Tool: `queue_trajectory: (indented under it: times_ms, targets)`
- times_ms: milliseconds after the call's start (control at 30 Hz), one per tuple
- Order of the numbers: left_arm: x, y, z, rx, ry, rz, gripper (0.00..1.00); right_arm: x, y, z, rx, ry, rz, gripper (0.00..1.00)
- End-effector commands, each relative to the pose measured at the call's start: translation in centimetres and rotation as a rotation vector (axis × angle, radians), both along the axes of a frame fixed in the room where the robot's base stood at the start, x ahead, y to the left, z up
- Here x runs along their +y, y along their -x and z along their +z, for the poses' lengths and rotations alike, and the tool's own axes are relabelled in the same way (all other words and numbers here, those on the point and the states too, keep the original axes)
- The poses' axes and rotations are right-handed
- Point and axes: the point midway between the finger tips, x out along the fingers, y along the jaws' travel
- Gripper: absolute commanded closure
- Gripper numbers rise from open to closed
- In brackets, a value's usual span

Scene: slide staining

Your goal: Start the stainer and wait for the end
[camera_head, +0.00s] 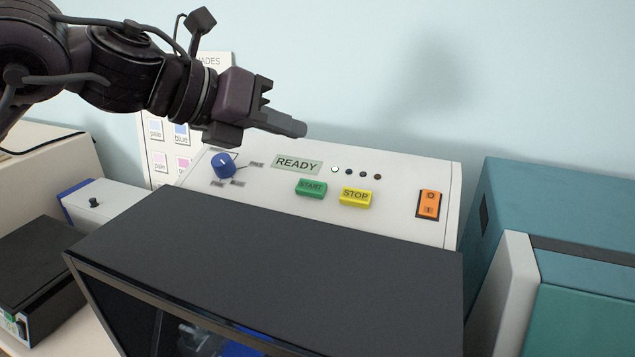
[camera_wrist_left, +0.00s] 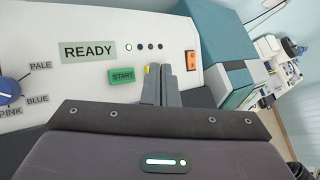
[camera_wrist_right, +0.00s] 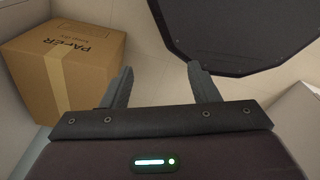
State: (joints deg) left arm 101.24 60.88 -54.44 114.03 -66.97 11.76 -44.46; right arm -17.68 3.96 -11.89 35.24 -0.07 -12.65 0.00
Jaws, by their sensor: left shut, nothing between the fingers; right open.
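The stainer (camera_head: 400,238) has a white sloping panel with a display (camera_head: 297,164) reading READY. The first indicator light (camera_head: 334,169) is lit; the others are dark. The green START button (camera_head: 311,188) and yellow STOP button (camera_head: 355,197) sit below. A blue knob (camera_head: 223,165) is at the panel's left, and an orange switch (camera_head: 429,204) at its right. My left gripper (camera_head: 300,129) is shut and empty, held above the panel, apart from the buttons. In the left wrist view its fingers (camera_wrist_left: 161,85) partly hide the STOP button. My right gripper (camera_wrist_right: 160,85) is open and empty, away from the panel.
A dark lid (camera_head: 290,270) covers the stainer's front. A teal machine (camera_head: 560,215) stands close on the right. A black box (camera_head: 38,268) is at the left. A shade chart (camera_head: 160,130) is behind. A cardboard box (camera_wrist_right: 65,65) is on the floor.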

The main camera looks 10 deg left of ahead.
Motion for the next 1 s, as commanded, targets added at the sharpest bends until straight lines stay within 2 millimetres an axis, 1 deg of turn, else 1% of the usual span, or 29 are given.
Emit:
queue_trajectory:
  times_ms: [133, 267, 500, 700, 833, 1000]
  targets:
    - [-0.1, -0.1, -0.4, 0.001, 0.001, -0.001, 1.00, -0.2, -0.2, -0.3, -0.003, 0.002, -0.001, 0.45]
    - [-0.1, -0.5, -1.6, 0.001, 0.001, -0.001, 1.00, -0.6, -0.7, -1.1, -0.009, 0.008, -0.004, 0.45]
    - [-0.4, -1.7, -4.9, 0.001, 0.002, 0.000, 1.00, -1.5, -1.4, -3.3, -0.020, 0.019, -0.008, 0.45]
    - [-0.6, -2.6, -7.1, 0.001, 0.003, -0.001, 1.00, -1.6, -1.3, -4.8, -0.020, 0.019, -0.007, 0.45]
    - [-0.7, -3.0, -7.9, 0.001, 0.002, -0.001, 1.00, -1.5, -1.3, -5.3, -0.018, 0.017, -0.005, 0.45]
    - [-0.7, -3.2, -8.2, 0.000, 0.002, 0.000, 1.00, -1.2, -1.2, -5.5, -0.018, 0.014, -0.003, 0.45]
